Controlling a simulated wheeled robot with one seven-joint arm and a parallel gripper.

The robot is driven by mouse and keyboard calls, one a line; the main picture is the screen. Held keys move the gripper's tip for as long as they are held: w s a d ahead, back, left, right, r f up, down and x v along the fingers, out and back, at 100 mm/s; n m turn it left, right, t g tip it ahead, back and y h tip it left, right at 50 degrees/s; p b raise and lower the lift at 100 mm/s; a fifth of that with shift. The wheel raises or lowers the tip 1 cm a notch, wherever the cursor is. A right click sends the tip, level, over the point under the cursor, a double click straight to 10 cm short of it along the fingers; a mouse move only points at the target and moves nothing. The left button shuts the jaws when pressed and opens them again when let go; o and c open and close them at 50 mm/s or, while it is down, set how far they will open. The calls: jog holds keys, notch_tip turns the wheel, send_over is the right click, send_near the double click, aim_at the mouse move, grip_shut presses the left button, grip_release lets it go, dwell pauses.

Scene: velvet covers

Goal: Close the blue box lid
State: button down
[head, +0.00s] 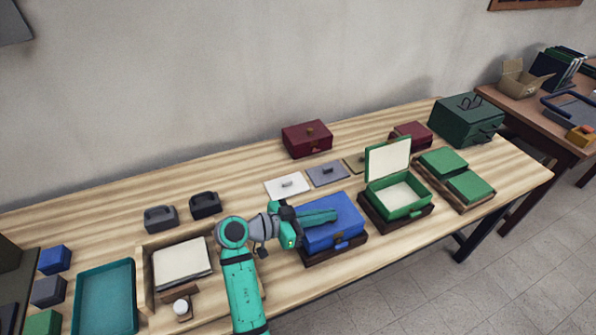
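The blue box (345,217) stands on a dark wooden base (325,254) near the front edge of the table, right of centre. Its lid lies down flat or nearly so; I cannot tell whether a small gap is left. A brown latch (340,238) shows on its front. My teal gripper (329,215) reaches in from the left and lies over the top of the lid, touching or just above it. Its fingers look close together, but their opening is not clear. My arm hides the box's left side.
An open green box (399,209) with its lid upright stands right of the blue box. Flat white (288,193) and grey (326,179) handled covers lie behind it. A dark red box (307,143) stands at the back. A teal tray (104,265) lies at the left.

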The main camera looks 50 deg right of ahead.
jog(key=shift+r, duration=0.45)
notch_tip(320, 180, up, 3)
jog(key=shift+f, duration=0.1)
jog(key=v, duration=1)
jog(key=shift+s+a, duration=0.1)
